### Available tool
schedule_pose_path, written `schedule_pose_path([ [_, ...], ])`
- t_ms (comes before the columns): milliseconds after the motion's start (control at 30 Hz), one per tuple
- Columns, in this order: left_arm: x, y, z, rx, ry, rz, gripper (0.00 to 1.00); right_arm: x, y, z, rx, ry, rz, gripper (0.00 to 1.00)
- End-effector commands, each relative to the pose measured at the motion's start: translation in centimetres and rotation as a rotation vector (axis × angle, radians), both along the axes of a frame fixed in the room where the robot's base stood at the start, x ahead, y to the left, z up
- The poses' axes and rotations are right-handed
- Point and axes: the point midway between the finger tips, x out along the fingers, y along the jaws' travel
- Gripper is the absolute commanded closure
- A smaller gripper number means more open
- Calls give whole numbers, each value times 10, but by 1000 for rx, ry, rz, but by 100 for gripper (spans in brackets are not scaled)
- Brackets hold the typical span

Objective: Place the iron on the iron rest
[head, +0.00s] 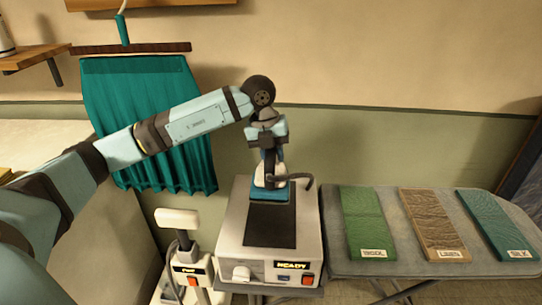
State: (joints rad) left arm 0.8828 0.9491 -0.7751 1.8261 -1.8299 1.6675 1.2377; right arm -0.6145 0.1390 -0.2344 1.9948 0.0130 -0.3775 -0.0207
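The iron (271,183), white and teal with a dark cord or hose curving off its right side, is at the back of a white box-shaped station. The station has a dark flat pad on top, which looks like the iron rest (270,228), and a READY label on its front. I cannot tell whether the iron touches the pad or hangs just above it. My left gripper (269,160) points down from above and appears shut on the iron's upper part; its fingertips are partly hidden. My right gripper is not in view.
An ironing board (425,268) at the right carries green (364,222), brown (432,220) and teal (496,222) fabric pieces with labels. A white-headed device (178,220) stands left of the station.

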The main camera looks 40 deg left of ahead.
Motion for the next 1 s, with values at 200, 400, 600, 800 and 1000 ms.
schedule_pose_path([
  [200, 0, 0, -49, -1, 1, 0, 100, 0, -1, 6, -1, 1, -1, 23],
  [400, 0, 0, -88, -2, -2, -1, 100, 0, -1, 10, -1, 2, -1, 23],
  [600, 1, 0, -108, -2, -5, 0, 100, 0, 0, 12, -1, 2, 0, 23],
  [800, 1, 0, -120, -2, -4, 0, 100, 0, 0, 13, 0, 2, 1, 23],
  [1000, 0, 0, -146, -2, -1, 0, 100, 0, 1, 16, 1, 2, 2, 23],
])
